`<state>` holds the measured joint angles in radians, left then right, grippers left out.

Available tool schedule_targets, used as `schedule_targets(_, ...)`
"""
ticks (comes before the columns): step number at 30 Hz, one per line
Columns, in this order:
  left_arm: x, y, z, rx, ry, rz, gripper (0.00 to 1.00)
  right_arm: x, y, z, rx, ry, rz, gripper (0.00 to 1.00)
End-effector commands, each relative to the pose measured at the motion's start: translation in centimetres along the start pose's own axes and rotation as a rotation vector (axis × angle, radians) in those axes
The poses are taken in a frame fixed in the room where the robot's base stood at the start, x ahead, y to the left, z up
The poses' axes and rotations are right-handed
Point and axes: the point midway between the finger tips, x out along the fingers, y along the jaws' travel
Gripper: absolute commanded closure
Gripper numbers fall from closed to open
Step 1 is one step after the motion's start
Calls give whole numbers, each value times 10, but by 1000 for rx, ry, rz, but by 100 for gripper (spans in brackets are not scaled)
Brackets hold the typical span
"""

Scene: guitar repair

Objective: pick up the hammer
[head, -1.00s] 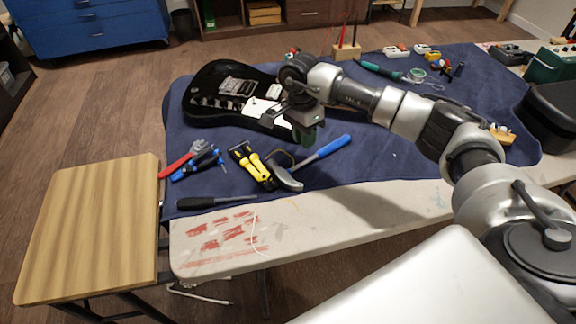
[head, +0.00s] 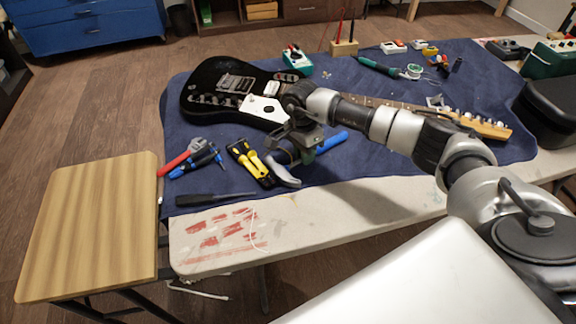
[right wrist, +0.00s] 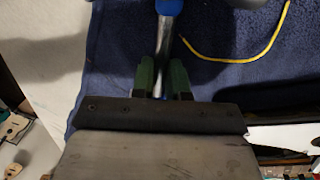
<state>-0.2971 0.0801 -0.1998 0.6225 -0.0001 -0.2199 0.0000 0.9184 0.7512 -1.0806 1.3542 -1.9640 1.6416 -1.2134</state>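The hammer lies on the blue mat, with its blue handle (head: 333,141) pointing up right and its metal head (head: 285,178) near the mat's front edge. My right gripper (head: 303,158) is low over the hammer's middle and hides part of its shaft. In the right wrist view, the two green fingers of my right gripper (right wrist: 163,80) stand apart on either side of the metal shaft (right wrist: 165,45). The blue handle (right wrist: 168,6) shows at the top edge. I cannot tell whether the fingers touch the shaft. My left gripper is not in view.
Yellow-and-black pliers (head: 250,163) lie close left of the hammer head. Red and blue-handled tools (head: 190,160) and a dark tool (head: 213,199) lie further left. A black guitar (head: 215,95) lies behind.

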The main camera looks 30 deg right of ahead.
Motion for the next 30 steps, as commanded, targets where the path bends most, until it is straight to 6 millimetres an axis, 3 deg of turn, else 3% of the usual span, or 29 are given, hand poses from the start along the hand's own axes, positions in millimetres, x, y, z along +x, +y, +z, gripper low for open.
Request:
schedule_targets(17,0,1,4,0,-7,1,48,-6,0,0,-1,-1,-4,100)
schedule_targets(26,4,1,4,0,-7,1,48,-44,6,-1,-1,1,-7,100)
schedule_targets(30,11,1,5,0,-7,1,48,-64,-22,7,-1,-2,-8,100)
